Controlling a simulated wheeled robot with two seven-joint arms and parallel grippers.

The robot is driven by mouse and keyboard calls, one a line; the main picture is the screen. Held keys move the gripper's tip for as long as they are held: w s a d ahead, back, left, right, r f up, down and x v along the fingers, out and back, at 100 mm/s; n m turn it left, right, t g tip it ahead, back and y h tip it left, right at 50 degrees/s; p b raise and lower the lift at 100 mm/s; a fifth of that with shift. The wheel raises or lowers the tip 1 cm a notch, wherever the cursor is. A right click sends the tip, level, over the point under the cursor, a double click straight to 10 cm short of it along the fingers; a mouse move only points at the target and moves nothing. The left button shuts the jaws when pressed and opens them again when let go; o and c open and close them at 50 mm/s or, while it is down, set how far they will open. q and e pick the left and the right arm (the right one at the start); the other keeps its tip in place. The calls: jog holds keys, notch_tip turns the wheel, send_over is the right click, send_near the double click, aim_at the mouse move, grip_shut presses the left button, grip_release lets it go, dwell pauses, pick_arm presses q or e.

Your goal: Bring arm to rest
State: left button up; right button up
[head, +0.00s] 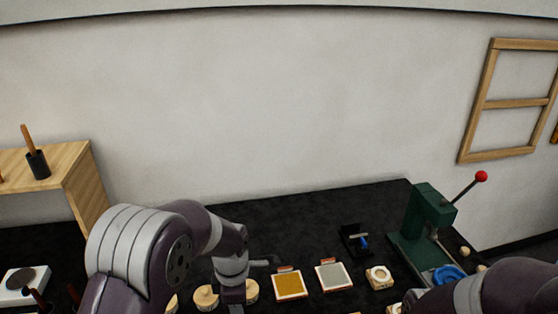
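My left arm comes in from the left and bends down over the dark worktop (290,220). The gripper end of my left arm (235,298) points down at the bottom edge, close to round wooden pieces. Its fingers are not clear, so I cannot tell whether it is open or holds anything. My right arm (495,288) shows only as a rounded link at the bottom right. Its gripper is out of view.
A gold-coloured tile (290,285) and a grey tile (333,276) lie right of my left wrist. A green lever press (428,225) with a red knob stands at the right. A wooden shelf (85,185) stands at the left. The worktop's back middle is clear.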

pick_arm(q)
jog(key=s+a+r+m, duration=0.2)
jog(key=s+m, duration=0.5)
jog(key=m, duration=0.3)
jog(key=s+a+r+m+t, duration=0.1)
jog(key=s+a+r+m, duration=0.1)
jog(key=s+m, duration=0.5)
jog(key=a+m, duration=0.1)
jog(key=m, duration=0.2)
jog(key=shift+a, duration=0.3)
jog(key=shift+s+r, duration=0.1)
jog(key=shift+s, duration=0.05)
